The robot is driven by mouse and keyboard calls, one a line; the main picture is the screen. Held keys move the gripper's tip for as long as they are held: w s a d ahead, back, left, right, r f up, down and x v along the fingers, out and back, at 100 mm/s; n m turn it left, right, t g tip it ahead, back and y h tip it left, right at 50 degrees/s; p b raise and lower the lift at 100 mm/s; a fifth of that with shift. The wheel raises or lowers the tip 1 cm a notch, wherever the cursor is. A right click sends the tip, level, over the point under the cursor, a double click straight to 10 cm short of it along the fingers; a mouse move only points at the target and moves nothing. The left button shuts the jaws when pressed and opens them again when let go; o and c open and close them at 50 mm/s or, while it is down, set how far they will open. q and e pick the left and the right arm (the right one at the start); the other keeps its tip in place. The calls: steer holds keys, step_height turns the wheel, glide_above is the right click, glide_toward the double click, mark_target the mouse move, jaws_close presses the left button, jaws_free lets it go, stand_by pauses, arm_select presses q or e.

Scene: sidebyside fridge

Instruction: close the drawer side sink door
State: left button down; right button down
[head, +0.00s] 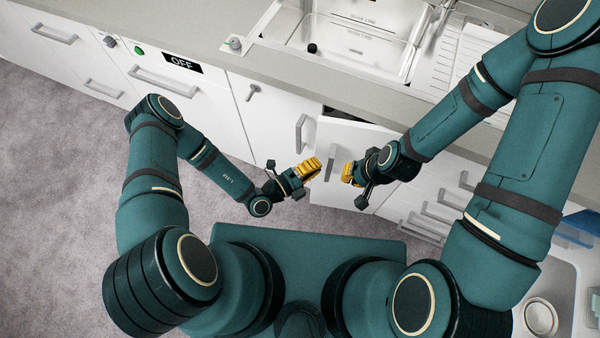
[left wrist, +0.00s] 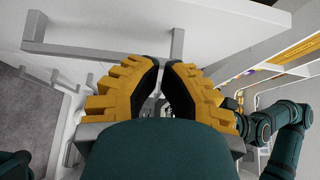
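The drawer-side sink door (head: 365,150) is a white panel under the sink, standing ajar with a dark gap along its top edge. Its grey vertical handle (head: 332,160) is on its left part. My left gripper (head: 312,166) has yellow fingers and is just left of this door; in the left wrist view its fingertips (left wrist: 163,64) are nearly together with nothing visible between them. A grey bar handle (left wrist: 100,48) on a white panel is close to these fingertips. My right gripper (head: 347,172) is in front of the door's face; its finger opening is too small to tell.
The neighbouring white door with its handle (head: 301,133) is left of the open one. Drawers with several handles (head: 435,215) are to the right. The sink (head: 360,45) is set in the grey counter (head: 290,70) above. Grey carpet (head: 60,200) is free at left.

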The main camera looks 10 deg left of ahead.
mark_target(329, 147)
arm_select(q)
steer(key=shift+w+d, duration=0.2)
steer(key=shift+w, duration=0.55)
steer(key=shift+w+d, duration=0.15)
steer(key=shift+w, duration=0.65)
steer(key=shift+w+d, duration=0.2)
steer(key=shift+w, duration=0.55)
arm_select(e)
steer(key=shift+f, duration=0.15)
